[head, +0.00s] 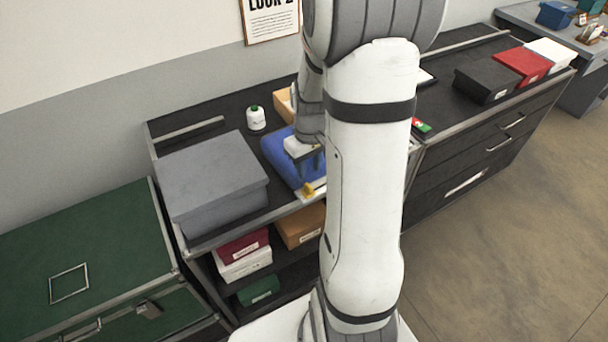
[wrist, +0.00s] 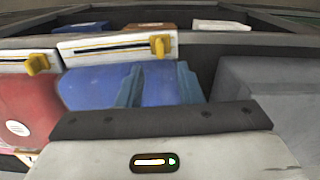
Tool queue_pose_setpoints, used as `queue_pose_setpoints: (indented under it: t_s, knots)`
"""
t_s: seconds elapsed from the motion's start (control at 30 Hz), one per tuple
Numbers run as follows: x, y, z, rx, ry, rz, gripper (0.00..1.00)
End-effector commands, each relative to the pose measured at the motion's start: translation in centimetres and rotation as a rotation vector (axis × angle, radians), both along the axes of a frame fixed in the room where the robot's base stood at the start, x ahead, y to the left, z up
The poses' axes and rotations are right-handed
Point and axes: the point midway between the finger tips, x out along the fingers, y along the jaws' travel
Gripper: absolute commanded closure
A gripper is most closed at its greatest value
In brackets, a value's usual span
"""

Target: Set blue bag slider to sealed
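The blue bag (head: 276,150) lies on the dark worktop, right of the grey box, partly hidden by my arm. In the wrist view the blue bag (wrist: 95,88) has a white strip (wrist: 85,54) with a dark slot along its edge. Its yellow slider (wrist: 160,45) stands at the right end of that slot; markings are too small to read. The yellow slider also shows in the head view (head: 308,189). My gripper (wrist: 159,84) is open and empty over the blue bag, its fingers apart and short of the slider. My gripper also shows in the head view (head: 310,161).
A red bag (wrist: 25,105) with its own yellow slider is left of the blue bag in the wrist view. The large grey box (head: 210,175) stands close by on the other side. A white bottle (head: 255,118) stands behind. Boxes fill the shelf below.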

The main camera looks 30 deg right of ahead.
Motion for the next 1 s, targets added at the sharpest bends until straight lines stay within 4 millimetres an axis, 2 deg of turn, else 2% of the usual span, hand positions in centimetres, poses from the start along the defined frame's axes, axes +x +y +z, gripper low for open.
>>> queue_pose_setpoints:
  t_s: [0.2, 0.4, 0.6, 0.83, 1.0]
  knots:
    - [-0.1, 0.0, -3.5, 0.002, 0.006, -0.001, 0.67]
    - [-0.1, 0.0, -6.0, 0.002, 0.004, -0.002, 0.67]
    - [-0.1, 0.0, -7.0, 0.001, 0.001, -0.003, 0.67]
    - [-0.1, 0.0, -7.0, 0.000, 0.000, -0.003, 0.67]
    - [-0.1, 0.0, -7.0, 0.000, 0.001, -0.004, 0.80]
